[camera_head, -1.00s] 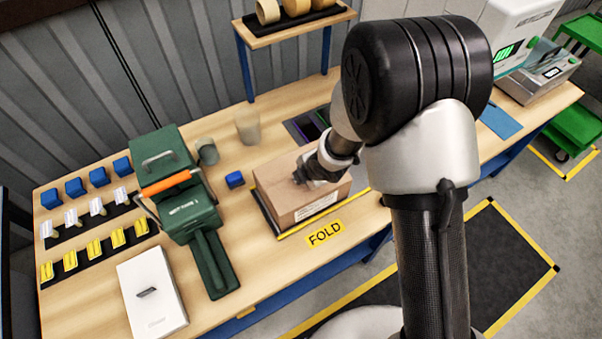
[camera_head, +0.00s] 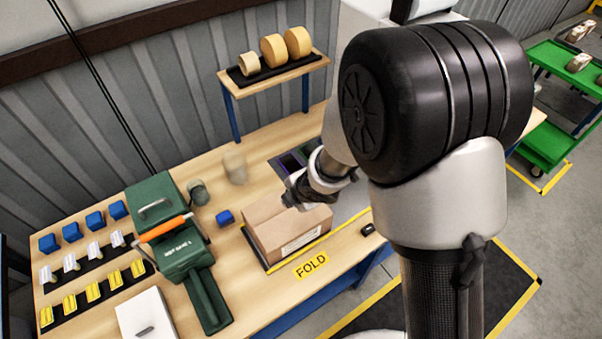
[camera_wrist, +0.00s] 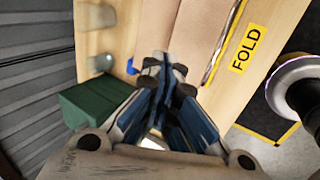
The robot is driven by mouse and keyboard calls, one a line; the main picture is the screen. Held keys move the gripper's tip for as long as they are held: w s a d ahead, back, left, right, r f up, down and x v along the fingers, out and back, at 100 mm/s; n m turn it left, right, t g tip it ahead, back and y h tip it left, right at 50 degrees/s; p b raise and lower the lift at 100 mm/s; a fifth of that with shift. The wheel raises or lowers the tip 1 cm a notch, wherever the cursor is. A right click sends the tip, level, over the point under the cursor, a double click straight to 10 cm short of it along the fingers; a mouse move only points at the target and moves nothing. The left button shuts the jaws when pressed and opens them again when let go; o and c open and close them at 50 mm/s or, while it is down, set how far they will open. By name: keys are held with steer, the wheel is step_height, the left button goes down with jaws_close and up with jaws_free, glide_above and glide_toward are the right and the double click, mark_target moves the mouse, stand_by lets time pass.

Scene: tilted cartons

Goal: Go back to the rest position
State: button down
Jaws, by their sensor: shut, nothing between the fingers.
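My gripper (camera_head: 291,197) is above the far part of a closed brown carton (camera_head: 289,227) on the workbench, in the head view. The carton lies on a dark pad edged in yellow beside the FOLD label (camera_head: 311,265). In the wrist view my gripper (camera_wrist: 164,68) has its blue fingers together with nothing between them. The carton's top (camera_wrist: 207,38) shows beyond the fingers there. My arm hides the right part of the bench in the head view.
A green machine (camera_head: 182,246) with an orange handle stands left of the carton. A small blue block (camera_head: 225,217) and two cups (camera_head: 236,168) stand near it. Rolls sit on a raised shelf (camera_head: 272,76) at the back. A green cart (camera_head: 547,143) is at right.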

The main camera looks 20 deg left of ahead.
steer(key=d+r+m+t+h+b, duration=0.15)
steer(key=d+r+m+b, duration=0.25)
steer(key=d+r+m, duration=0.45)
steer(key=d+r+m+t+h+b, duration=0.1)
steer(key=d+r+m+h+b, duration=0.3)
steer(key=d, duration=0.8)
steer(key=s+d+f+m+b, duration=0.1)
steer(key=s+d+m+b, duration=0.2)
steer(key=s+m, duration=0.4)
steer(key=s+d+m+g+y+b, duration=0.1)
steer(key=s+d+m+b, duration=0.3)
steer(key=s+m, duration=0.4)
steer(key=s+d, duration=0.1)
steer(key=s, duration=0.3)
steer(key=shift+d+f, duration=0.25)
steer(key=shift+f, duration=0.15)
steer(key=shift+w+g, duration=0.1)
steer(key=shift+g, duration=0.15)
